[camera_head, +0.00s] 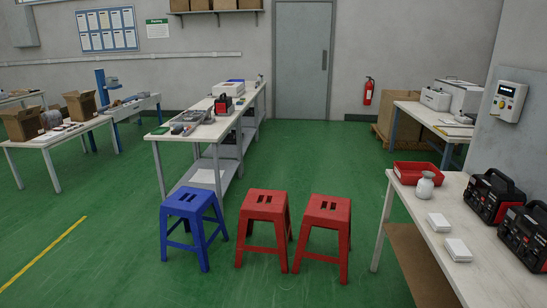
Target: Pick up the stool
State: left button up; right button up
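Three plastic stools stand upright on the green floor in the middle of the head view. A blue stool (189,202) is on the left. A red stool (264,204) is in the middle, and another red stool (326,211) is on the right. The two red stools stand close together, with a wider gap to the blue one. Each seat has slots in its top. The view does not show which stool the task means. Neither of my grippers is in view.
A white table (475,254) at the right holds a red tray (414,173), a white jar (425,185), white boxes and black-red power units (493,197). A long workbench (158,147) stands behind the stools. Green floor (100,235) is clear in front and left.

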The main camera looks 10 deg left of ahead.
aim_at(179, 203)
jog(key=i+u, duration=0.1)
jog(key=i, duration=0.6)
jog(key=i+l+u, duration=0.15)
jog(key=i, duration=0.5)
jog(key=i+l+u, duration=0.1)
jog(key=i, duration=0.6)
